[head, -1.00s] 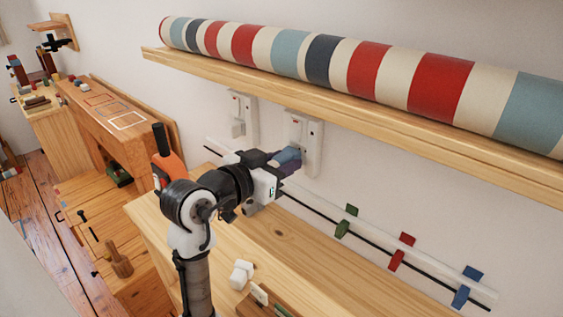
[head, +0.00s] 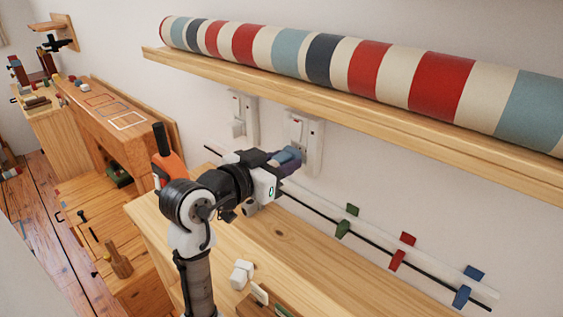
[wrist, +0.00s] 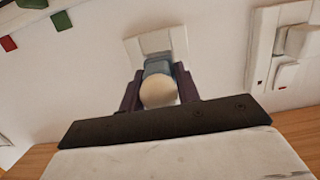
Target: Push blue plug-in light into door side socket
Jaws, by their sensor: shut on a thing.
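The blue plug-in light (head: 288,154) is between the fingers of my gripper (head: 281,166), in front of the right-hand wall socket (head: 313,148). In the wrist view the light shows a pale round end and a blue body (wrist: 158,68), with a dark finger on each side. My gripper (wrist: 159,88) is shut on it. The light's far end overlaps the white socket plate (wrist: 155,42); its contact face is hidden, so I cannot tell how deep it sits. A second white socket (head: 241,117) is to the left on the wall. It also shows at the right in the wrist view (wrist: 285,50).
A wooden shelf (head: 400,131) with a striped roll (head: 340,65) juts out above the sockets. Below is a wooden worktop (head: 300,250) with small white blocks (head: 242,272). A rail with green, red and blue clips (head: 398,260) runs right along the wall.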

